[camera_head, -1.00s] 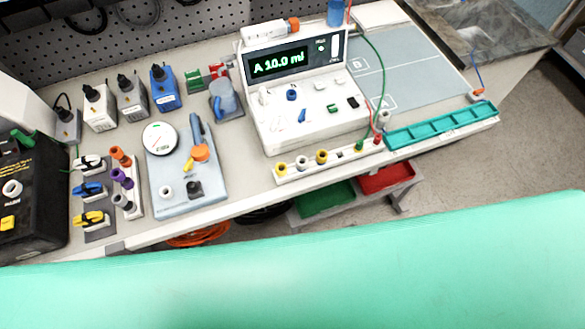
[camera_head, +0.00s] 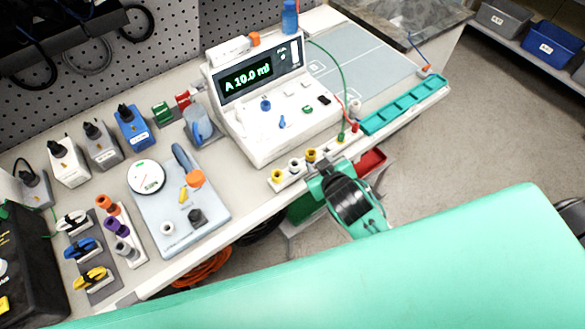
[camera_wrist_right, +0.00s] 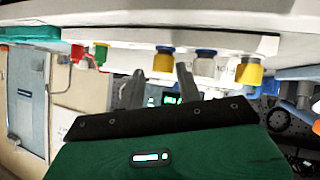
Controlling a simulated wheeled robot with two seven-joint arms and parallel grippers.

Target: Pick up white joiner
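A white joiner (camera_head: 293,166) stands in the white strip along the bench's front edge, between two yellow joiners (camera_head: 277,175) and (camera_head: 310,155). In the right wrist view, a pale joiner with a blue end (camera_wrist_right: 205,67) seems to be the same one, though its colour is hard to tell. My right gripper (camera_head: 322,172) is just in front of the strip, near the right-hand yellow joiner. In the wrist view its two fingers (camera_wrist_right: 160,84) are apart and empty, with that yellow joiner (camera_wrist_right: 163,61) beyond the gap. My left gripper is not in view.
The pump (camera_head: 270,95) stands behind the strip. Green and red posts sit at the strip's right end, with wires rising from them. A teal tray (camera_head: 405,103) lies to the right and a gauge plate (camera_head: 180,210) to the left. The floor at the right is clear.

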